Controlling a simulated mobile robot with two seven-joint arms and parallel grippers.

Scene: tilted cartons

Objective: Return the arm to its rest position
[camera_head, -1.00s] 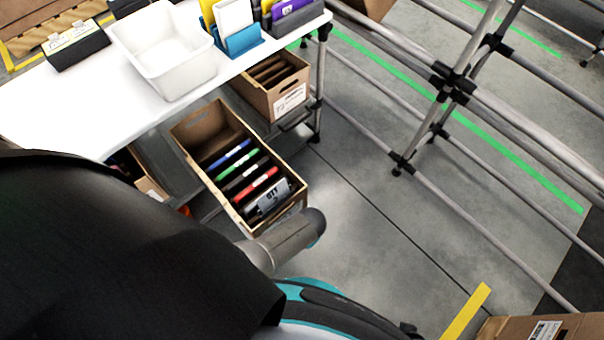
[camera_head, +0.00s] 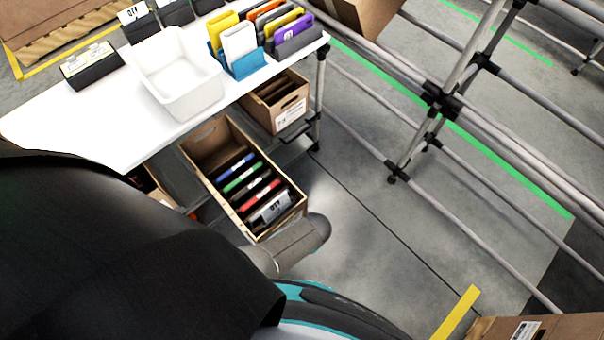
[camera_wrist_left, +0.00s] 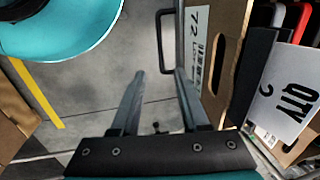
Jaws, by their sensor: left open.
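My left gripper (camera_wrist_left: 160,95) shows in the left wrist view with its two fingers apart and nothing between them. Beyond the fingers is grey floor. The open carton (camera_wrist_left: 232,50) with a label reading 72 is just right of the fingers. In the head view, my left arm hides the gripper, and its grey link (camera_head: 300,245) crosses in front of the carton's (camera_head: 205,150) near end. The carton is tilted on the lower level and holds a row of blue, green, red and dark items and a QTY card (camera_head: 271,207). My right gripper is in neither view.
The white table (camera_head: 60,125) bears a white bin (camera_head: 182,85) and coloured folders in holders (camera_head: 245,62). A second carton (camera_head: 280,105) sits below its edge. A pipe rack (camera_head: 440,100) stands right. Bare floor (camera_head: 350,240) lies between; another carton (camera_head: 545,328) is at bottom right.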

